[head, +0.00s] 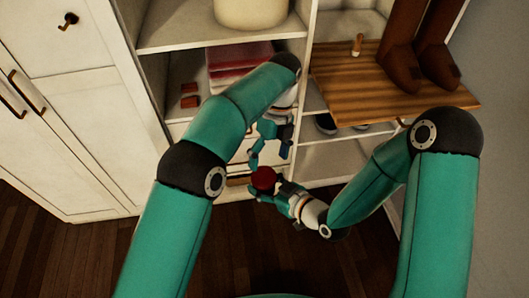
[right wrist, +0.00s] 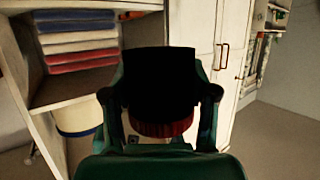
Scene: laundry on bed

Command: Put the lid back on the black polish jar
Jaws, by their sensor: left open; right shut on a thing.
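My right gripper (head: 272,191) is shut on a dark red round thing (head: 263,178) in front of the shelf unit. In the right wrist view its ribbed dark red side (right wrist: 162,129) shows between the fingers, right below a wide black shape (right wrist: 160,82). I cannot tell whether this is the jar, its lid or both. My left gripper (head: 268,153) is open just above the red thing, with a visible gap between them. It looks empty. No separate black jar can be made out in the head view.
A wooden board (head: 390,88) bears brown boots (head: 398,70) and a small brush (head: 357,44) at upper right. Folded cloths (head: 238,58) and small orange-brown boxes (head: 189,95) sit on the left shelf. White cabinets (head: 85,110) stand at left. Dark floor (head: 100,250) is clear.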

